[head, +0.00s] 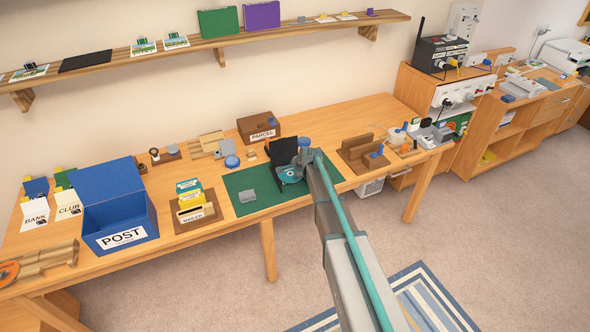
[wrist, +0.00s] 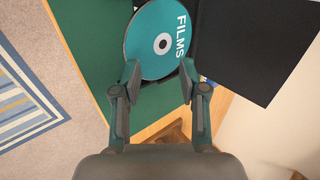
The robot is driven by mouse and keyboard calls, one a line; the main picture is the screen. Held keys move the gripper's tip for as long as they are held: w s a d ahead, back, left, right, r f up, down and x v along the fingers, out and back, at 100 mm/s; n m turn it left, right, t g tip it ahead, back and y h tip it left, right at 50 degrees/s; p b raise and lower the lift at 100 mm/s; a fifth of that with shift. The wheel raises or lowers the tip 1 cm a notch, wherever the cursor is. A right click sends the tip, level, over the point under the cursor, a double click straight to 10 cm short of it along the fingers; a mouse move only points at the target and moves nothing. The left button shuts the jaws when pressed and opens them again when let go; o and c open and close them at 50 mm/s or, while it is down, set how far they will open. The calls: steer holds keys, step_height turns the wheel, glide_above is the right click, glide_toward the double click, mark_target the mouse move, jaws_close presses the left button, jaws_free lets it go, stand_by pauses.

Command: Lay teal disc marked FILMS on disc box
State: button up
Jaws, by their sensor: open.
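The teal disc (wrist: 150,30) marked FILMS shows in the wrist view, face towards the camera, just beyond my fingertips. In the head view the teal disc (head: 290,175) shows beside the end of my arm, over the green mat (head: 243,184). My gripper (wrist: 160,72) is open, its two fingertips apart at the disc's near edge. I cannot tell whether they touch it. A black square panel (wrist: 250,45) lies to the right of the disc in the wrist view; the black panel (head: 284,150) also shows in the head view. I cannot tell whether it is the disc box.
The yellow-filled MAILER holder (head: 196,206) and blue POST box (head: 118,215) stand to the left. The PARCEL box (head: 259,127) is behind, and a brown wooden stand (head: 360,157) is to the right.

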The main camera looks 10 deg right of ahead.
steer(key=shift+v, duration=1.25)
steer(key=shift+v, duration=1.3)
steer(key=shift+v, duration=1.2)
steer(key=shift+v, duration=1.25)
steer(key=shift+r, duration=0.1)
